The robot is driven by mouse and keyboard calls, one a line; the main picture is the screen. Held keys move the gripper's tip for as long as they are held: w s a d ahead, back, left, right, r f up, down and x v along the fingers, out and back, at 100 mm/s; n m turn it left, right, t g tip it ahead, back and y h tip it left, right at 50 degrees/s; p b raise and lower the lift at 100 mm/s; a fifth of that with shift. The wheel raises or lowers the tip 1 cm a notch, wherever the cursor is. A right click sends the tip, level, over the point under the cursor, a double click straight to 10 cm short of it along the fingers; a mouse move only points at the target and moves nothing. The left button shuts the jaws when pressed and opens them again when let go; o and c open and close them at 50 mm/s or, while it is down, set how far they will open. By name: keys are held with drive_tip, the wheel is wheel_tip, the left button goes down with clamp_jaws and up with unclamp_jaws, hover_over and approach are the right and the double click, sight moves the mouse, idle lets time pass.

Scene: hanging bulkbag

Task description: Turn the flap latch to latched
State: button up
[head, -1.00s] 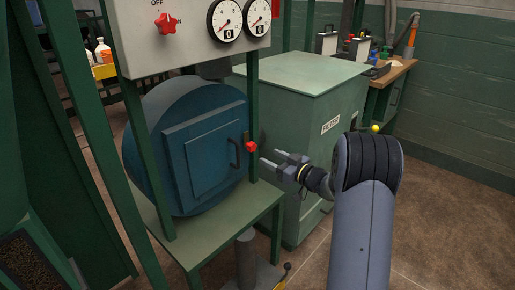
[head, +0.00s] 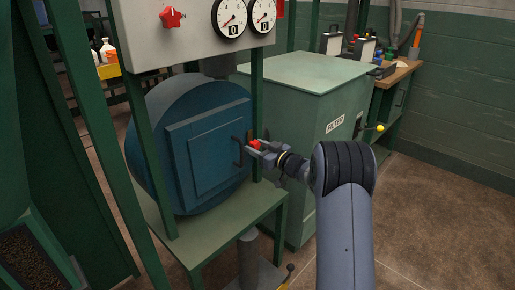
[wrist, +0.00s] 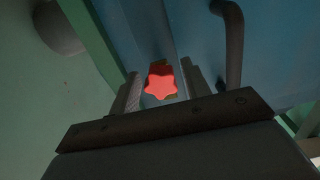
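The flap latch is a red star-shaped knob (head: 256,145) at the right edge of the square blue flap (head: 203,158). In the wrist view the red knob (wrist: 161,82) sits between the two fingers of my gripper (wrist: 161,93). A small gap seems to show between the knob and each finger. My gripper (head: 262,148) is at the knob in the head view, with its fingers on both sides of it. The mount behind the knob is mostly hidden, and the latch's exact turn is hard to tell.
A dark flap handle (head: 237,150) is just left of the knob and shows close to my gripper in the wrist view (wrist: 233,45). A green post (head: 257,100) stands beside the latch. The green filter cabinet (head: 305,75) is to the right.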

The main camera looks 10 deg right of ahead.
drive_tip(key=c, duration=0.8)
drive_tip(key=shift+o, duration=0.2)
drive_tip(key=shift+n, duration=0.3)
drive_tip(key=n+b, duration=0.1)
drive_tip(key=n, duration=0.3)
drive_tip(key=shift+d+b, duration=0.1)
drive_tip(key=shift+b, duration=0.25)
drive_tip(key=n+b, duration=0.2)
drive_tip(key=n, duration=0.2)
drive_tip(key=shift+w+n, duration=0.1)
drive_tip(key=shift+n, duration=0.3)
drive_tip(key=n+b, duration=0.2)
drive_tip(key=n, duration=0.2)
drive_tip(key=shift+n+b, duration=0.3)
drive_tip(key=shift+b, duration=0.1)
drive_tip(key=shift+r+n+b, duration=0.15)
drive_tip(key=shift+n+b, duration=0.95)
drive_tip(key=shift+n, duration=0.8)
